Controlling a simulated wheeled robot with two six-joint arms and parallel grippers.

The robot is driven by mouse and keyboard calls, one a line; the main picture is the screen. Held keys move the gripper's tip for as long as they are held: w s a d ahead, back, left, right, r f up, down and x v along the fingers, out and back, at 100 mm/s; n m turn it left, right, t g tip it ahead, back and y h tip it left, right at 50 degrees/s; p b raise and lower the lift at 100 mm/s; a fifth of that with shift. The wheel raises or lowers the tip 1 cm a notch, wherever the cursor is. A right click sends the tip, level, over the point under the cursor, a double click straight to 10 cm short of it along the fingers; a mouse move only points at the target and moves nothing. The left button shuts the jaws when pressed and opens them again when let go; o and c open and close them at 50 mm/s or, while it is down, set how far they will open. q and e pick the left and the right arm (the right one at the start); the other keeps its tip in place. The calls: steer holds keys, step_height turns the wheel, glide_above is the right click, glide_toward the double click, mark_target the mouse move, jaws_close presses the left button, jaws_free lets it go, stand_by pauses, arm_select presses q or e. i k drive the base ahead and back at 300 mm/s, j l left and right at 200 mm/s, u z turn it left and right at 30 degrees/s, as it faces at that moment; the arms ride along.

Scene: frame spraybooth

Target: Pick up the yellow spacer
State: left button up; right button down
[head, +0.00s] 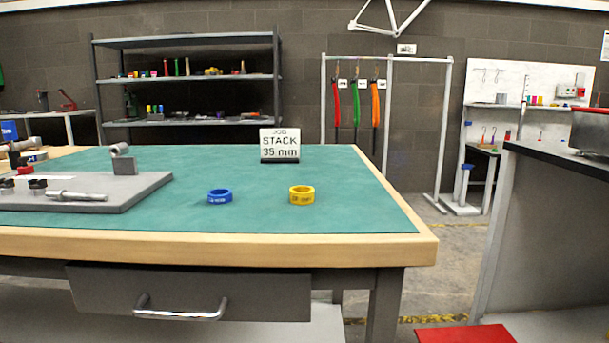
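The yellow spacer (302,195) is a short ring with dark marking on its side. It lies flat on the green mat (340,215) of the workbench, toward the front right. A blue spacer (220,196) of similar shape lies to its left, apart from it. Neither of my grippers shows in the head view. Nothing covers the yellow spacer.
A sign reading "JOB STACK 35 mm" (280,146) stands behind the spacers. A grey plate (130,190) with a metal shaft (77,196) lies at the left. The mat around the spacers is clear. A dark-topped counter (560,165) stands at right, across a gap.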

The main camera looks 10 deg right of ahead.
mark_target(298, 195)
steer(key=j+z, duration=0.1)
steer(key=z, duration=1.2)
steer(key=k+j+z, duration=0.1)
steer(key=j, duration=0.35)
steer(key=k+j+z, duration=0.1)
steer(key=k+j, duration=0.45)
steer(key=j, duration=0.25)
steer(key=z, duration=0.05)
